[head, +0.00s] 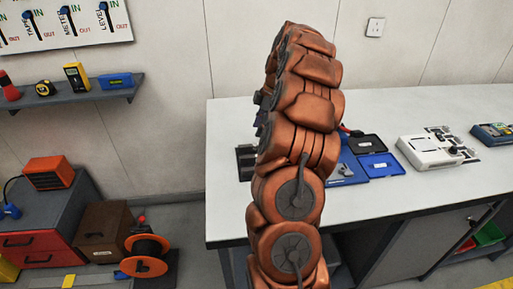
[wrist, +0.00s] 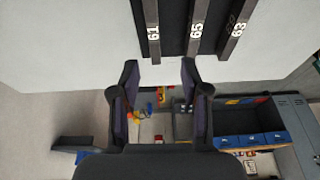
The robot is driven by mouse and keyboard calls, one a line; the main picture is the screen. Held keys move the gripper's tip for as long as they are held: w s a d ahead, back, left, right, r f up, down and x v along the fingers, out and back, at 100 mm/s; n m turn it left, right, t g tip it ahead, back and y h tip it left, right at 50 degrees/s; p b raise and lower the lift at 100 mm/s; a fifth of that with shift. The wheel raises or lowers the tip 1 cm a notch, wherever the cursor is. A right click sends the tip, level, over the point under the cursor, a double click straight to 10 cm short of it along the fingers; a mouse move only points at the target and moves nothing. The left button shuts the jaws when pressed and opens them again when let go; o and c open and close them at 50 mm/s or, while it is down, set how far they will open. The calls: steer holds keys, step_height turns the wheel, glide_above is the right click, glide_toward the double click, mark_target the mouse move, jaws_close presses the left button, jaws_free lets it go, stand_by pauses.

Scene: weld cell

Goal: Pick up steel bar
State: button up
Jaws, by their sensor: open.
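Three dark grey steel bars show at the top of the wrist view, with white markings on their near ends. The left bar (wrist: 150,28) seems to read 61, the middle bar (wrist: 196,28) 65 and the right bar (wrist: 236,30) 63. They lie side by side on a black holder (wrist: 173,25) on the pale bench. My gripper (wrist: 160,66) is open and empty, its fingertips just below the left and middle bar ends in the picture. How high it is above the bench I cannot tell. In the head view my arm hides the gripper.
In the head view the white workbench (head: 415,103) holds a blue open case (head: 380,164) and a white device (head: 430,152). At left are a shelf (head: 70,95), a drawer cabinet (head: 45,225), a brown box (head: 103,230) and an orange cable reel (head: 145,257).

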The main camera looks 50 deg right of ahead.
mark_target(257, 144)
steer(key=shift+s+d+f, duration=0.1)
steer(key=shift+d+f, duration=0.1)
steer(key=shift+d, duration=0.3)
steer(key=shift+s+d+f, duration=0.1)
steer(key=shift+d+f, duration=0.05)
steer(key=shift+d, duration=0.3)
steer(key=shift+f, duration=0.25)
steer(key=shift+p+x, duration=1.6)
steer(key=shift+x, duration=2)
steer(key=shift+a, duration=0.15)
steer(key=shift+c, duration=0.4)
jaws_close()
steer(key=shift+r, duration=0.1)
